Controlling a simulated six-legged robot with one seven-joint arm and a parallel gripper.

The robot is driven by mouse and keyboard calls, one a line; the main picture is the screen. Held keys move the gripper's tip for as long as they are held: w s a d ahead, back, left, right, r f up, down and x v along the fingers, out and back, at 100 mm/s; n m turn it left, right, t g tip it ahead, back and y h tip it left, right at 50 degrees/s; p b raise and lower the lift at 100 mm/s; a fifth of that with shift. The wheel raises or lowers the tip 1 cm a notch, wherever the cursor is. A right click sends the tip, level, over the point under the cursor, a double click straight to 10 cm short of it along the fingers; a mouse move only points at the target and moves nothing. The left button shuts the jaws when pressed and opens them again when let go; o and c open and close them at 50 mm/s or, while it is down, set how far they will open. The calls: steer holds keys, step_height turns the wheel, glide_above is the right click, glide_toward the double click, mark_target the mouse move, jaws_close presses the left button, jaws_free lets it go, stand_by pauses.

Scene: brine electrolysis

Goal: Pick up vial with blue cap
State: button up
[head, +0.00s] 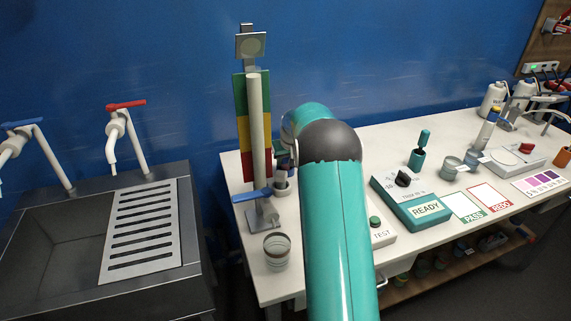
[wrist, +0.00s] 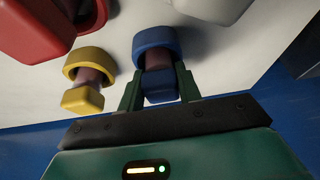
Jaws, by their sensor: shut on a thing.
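The vial with the blue cap (wrist: 159,88) shows in the wrist view, in front of a round blue holder (wrist: 154,40). My gripper (wrist: 159,88) has its two green fingers on either side of the blue cap and is shut on it. I cannot tell whether the vial still sits in its holder. A yellow-capped vial (wrist: 83,99) stands to the left, at a yellow ring holder (wrist: 90,60). In the head view my own arm hides the gripper and the vials.
The white bench (head: 335,160) carries a glass beaker (head: 277,251), a tall stand (head: 257,140), a teal READY box (head: 415,205) and more equipment to the right. A sink (head: 50,235) lies left. A red object (wrist: 35,30) is near the gripper. A blue wall (head: 400,60) stands behind.

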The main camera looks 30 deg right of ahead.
steer(key=shift+r, duration=0.15)
steer(key=shift+r, duration=0.3)
steer(key=v, duration=0.3)
steer(key=shift+w+d+r, duration=0.2)
steer(key=s+r, duration=0.9)
steer(key=s, duration=0.4)
steer(key=shift+s, duration=0.25)
